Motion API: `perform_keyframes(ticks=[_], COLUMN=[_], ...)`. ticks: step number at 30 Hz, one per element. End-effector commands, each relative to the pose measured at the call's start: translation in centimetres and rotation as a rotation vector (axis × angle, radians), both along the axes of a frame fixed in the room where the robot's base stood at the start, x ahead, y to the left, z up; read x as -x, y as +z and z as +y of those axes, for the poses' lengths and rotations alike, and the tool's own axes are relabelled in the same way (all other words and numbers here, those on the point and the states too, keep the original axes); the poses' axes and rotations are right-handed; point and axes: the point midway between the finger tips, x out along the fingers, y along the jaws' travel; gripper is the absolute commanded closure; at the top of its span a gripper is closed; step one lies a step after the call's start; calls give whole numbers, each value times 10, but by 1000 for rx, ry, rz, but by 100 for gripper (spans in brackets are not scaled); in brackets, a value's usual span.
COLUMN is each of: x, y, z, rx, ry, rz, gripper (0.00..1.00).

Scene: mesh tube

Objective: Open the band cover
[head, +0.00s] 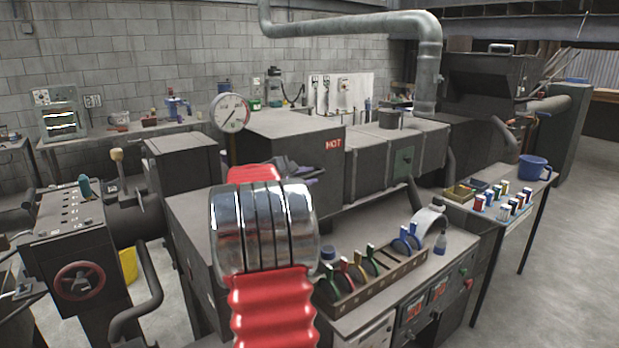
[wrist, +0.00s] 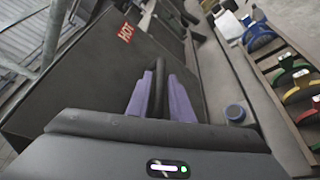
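The dark grey housing with the red HOT label (head: 300,124) stands at the centre of the head view; its label and dark side (wrist: 95,75) fill the wrist view's left. No part is marked as the band cover, so I cannot tell which panel it is. My gripper (wrist: 161,75) shows two purple fingers standing apart, with a dark strip between them. Whether the strip is a bar or shadow is unclear. In the head view my gripper (head: 305,172) is partly hidden behind my chrome and red arm, in front of the housing.
A rack of coloured-handled tools (head: 370,275) lies on the bench at the front right. A gauge (head: 231,112) stands left of the housing. A side table with a blue mug (head: 534,168) is at the right. Floor is clear at far right.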

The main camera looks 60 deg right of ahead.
Motion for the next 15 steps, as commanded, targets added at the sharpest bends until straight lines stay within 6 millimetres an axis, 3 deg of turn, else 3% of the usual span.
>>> perform_keyframes(ticks=[4, 13, 15], x=[2, 1, 1], y=[-2, -3, -3], z=[-11, -12, -12], rx=[1, 1, 1], ry=[-2, 1, 1], rz=[1, 1, 1], gripper=[80, 80, 84])
